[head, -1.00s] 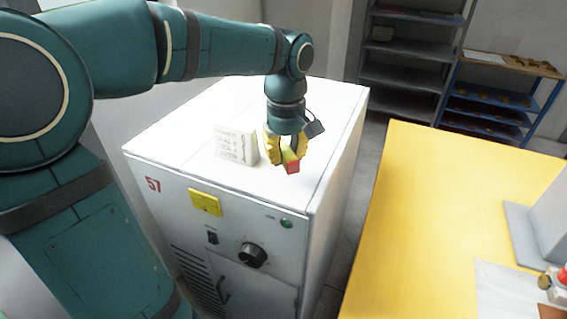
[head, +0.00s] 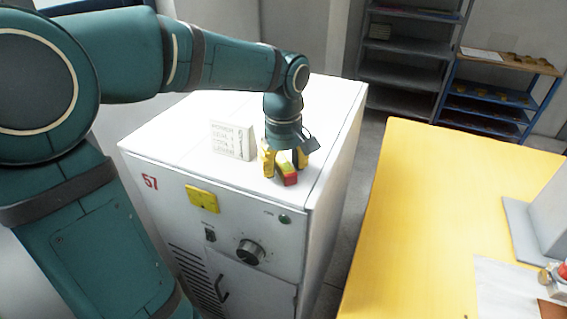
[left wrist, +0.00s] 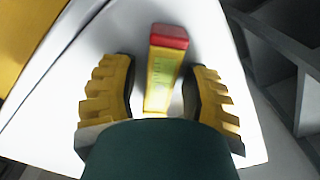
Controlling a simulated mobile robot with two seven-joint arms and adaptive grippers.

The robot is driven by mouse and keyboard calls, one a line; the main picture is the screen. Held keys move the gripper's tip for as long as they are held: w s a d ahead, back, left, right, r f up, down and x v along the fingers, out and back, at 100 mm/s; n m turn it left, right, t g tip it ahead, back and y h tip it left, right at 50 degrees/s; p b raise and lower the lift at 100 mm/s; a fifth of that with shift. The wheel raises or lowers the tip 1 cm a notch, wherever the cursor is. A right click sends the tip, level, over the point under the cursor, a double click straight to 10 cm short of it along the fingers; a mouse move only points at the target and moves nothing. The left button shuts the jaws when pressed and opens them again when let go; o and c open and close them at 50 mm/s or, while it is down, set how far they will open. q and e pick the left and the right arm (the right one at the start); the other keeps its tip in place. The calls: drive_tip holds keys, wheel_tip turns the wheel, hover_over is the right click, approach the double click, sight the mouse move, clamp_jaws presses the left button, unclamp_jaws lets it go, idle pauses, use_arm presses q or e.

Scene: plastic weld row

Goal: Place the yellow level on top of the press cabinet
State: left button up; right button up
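The yellow level (head: 286,171), with a red end and a greenish window, is on the white top of the press cabinet (head: 180,133), near its front edge. My left gripper (head: 284,165) is just above the cabinet top with its yellow fingers around the level. In the left wrist view the level (left wrist: 163,72) lies between the fingers (left wrist: 157,90), with a gap on both sides. The gripper is open there and the fingers do not touch the level. My right gripper is not in view.
A small white block with printed text (head: 232,140) stands on the cabinet top, left of my gripper. A yellow table (head: 440,210) is to the right across a gap. Shelves (head: 410,75) stand behind. The cabinet's left top is clear.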

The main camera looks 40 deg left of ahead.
sight(284, 162)
use_arm(q)
drive_tip(key=shift+r, duration=0.3)
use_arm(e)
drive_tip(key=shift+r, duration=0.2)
use_arm(q)
wheel_tip(284, 162, up, 12)
drive_tip(key=p, duration=0.3)
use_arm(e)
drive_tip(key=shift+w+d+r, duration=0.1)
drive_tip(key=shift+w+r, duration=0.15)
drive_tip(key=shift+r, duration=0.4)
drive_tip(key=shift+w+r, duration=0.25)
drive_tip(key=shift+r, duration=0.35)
use_arm(q)
drive_tip(key=shift+f, duration=0.15)
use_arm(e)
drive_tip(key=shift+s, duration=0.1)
